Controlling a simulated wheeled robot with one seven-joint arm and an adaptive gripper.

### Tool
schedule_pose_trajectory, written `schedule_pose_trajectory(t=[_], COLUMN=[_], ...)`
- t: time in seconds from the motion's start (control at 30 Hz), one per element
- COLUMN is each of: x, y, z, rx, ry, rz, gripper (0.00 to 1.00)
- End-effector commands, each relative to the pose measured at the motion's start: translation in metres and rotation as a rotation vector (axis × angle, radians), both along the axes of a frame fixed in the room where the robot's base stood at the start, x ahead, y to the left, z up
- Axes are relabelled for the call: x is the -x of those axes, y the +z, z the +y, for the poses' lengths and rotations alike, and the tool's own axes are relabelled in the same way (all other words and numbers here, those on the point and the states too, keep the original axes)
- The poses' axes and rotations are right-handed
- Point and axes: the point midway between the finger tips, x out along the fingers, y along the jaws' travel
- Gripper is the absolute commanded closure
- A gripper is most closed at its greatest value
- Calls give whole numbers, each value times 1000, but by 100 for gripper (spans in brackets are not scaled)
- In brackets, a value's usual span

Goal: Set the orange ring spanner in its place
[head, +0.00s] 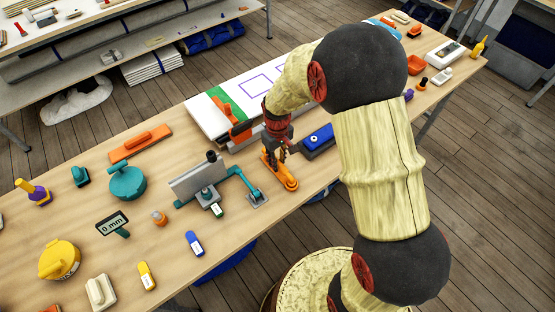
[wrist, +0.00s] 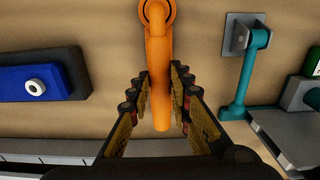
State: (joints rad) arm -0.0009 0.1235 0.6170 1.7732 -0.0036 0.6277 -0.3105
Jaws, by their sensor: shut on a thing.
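The orange ring spanner (head: 283,175) is under my gripper (head: 279,148) near the table's front edge, its ring end pointing toward that edge. In the wrist view the spanner (wrist: 159,55) runs upright in the picture, ring at the top edge and shank between the fingers. My gripper (wrist: 161,88) is shut on the shank. I cannot tell whether the spanner touches the table or hangs just above it. A white board with purple outlines (head: 245,92) and a green strip lies behind my gripper; my arm hides part of it. Which spot is the spanner's place is not clear.
A blue box with a white knob (head: 319,141) lies close right of the spanner; a teal arm on a grey foot (head: 258,198) stands close left. A grey block (head: 198,181) and an orange-and-black tool (head: 236,130) are further left and behind. Bare table shows around the spanner.

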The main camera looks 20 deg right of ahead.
Motion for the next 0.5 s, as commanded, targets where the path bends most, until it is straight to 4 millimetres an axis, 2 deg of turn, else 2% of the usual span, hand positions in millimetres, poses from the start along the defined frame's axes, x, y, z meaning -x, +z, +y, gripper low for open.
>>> schedule_pose_trajectory(t=[0.27,0.3,0.5], x=[0,0,0], y=[-5,-5,-5], z=[0,0,0], rx=[0,0,0], ry=[0,0,0], rz=[-1,-1,0], gripper=[100,79,67])
